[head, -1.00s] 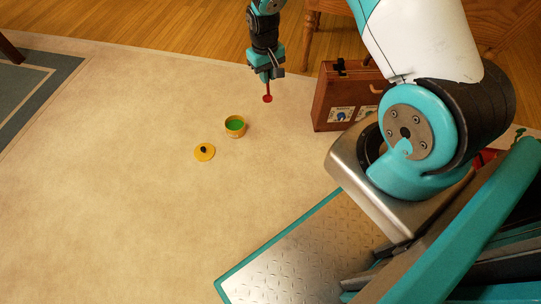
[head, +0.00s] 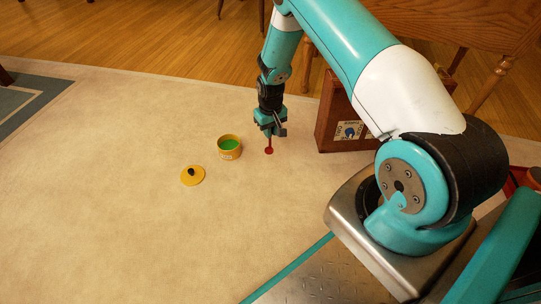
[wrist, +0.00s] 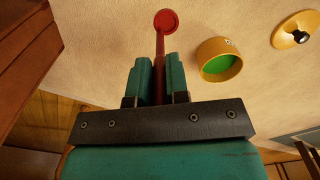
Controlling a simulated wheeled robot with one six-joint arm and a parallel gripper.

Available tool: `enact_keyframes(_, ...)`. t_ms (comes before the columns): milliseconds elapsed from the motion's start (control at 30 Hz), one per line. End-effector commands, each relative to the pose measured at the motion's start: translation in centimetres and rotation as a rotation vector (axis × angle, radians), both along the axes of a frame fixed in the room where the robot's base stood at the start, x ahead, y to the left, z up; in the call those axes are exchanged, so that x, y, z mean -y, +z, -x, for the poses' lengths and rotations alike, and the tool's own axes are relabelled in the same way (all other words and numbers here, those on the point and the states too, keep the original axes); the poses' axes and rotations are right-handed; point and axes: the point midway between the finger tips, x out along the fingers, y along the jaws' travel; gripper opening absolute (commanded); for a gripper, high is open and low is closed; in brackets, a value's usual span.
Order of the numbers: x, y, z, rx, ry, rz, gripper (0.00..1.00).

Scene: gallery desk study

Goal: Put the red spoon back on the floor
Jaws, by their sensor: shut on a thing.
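The red spoon (head: 269,150) points down from my gripper (head: 270,131) in the head view, its bowl end low over or at the pale carpet. I cannot tell whether it touches. My gripper is shut on the spoon's handle. In the wrist view the spoon (wrist: 165,22) sticks out between the two teal fingers (wrist: 159,82), bowl end outward. The pale carpet (head: 120,240) covers the floor here.
A yellow pot (head: 229,153) with green contents stands just left of the spoon. Its yellow lid (head: 192,177) with a dark knob lies farther left. The carpet in front is clear.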

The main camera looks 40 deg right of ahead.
Motion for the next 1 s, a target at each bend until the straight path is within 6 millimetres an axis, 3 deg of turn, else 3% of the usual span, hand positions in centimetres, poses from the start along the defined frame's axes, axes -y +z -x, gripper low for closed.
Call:
enact_keyframes(33,0.0,-2.0,0.0,0.000,0.000,0.000,0.00)
enact_keyframes(100,0.0,-3.1,0.0,0.000,0.000,0.000,0.00)
enact_keyframes(367,0.0,-5.0,0.0,0.000,0.000,0.000,0.00)
enact_keyframes(600,0.0,-8.6,0.0,0.000,0.000,0.000,0.00)
enact_keyframes(967,0.0,-8.7,0.0,0.001,0.000,0.000,0.00)
enact_keyframes(1000,0.0,-8.7,0.0,0.001,0.000,0.000,0.18)
